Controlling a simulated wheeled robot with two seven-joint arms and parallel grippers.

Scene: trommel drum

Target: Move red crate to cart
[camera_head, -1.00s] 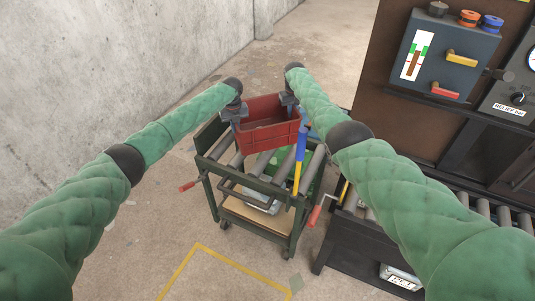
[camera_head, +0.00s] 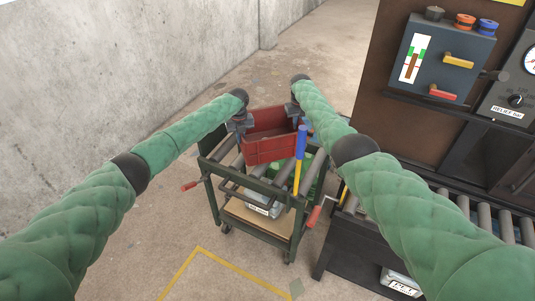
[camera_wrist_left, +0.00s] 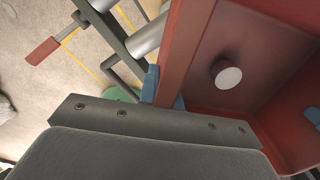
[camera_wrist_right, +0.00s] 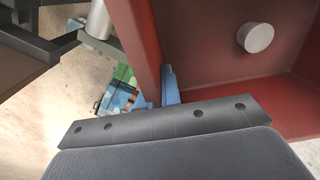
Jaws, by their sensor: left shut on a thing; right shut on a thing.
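The red crate (camera_head: 268,148) hangs between my two grippers over the roller top of the dark green cart (camera_head: 226,178). My left gripper (camera_head: 243,124) is shut on the crate's left wall, and my right gripper (camera_head: 295,112) is shut on its right wall. The crate also shows in the left wrist view (camera_wrist_left: 262,50) and the right wrist view (camera_wrist_right: 195,45), with a pale round thing on its inside. In the head view it looks close above the rollers; whether it touches them I cannot tell.
A blue and yellow post (camera_head: 300,155) stands at the cart's front right. Red-handled levers (camera_head: 315,214) stick out from the cart's sides. A roller conveyor (camera_head: 460,203) and a control panel (camera_head: 447,62) are at the right. A concrete wall (camera_head: 120,70) is at the left.

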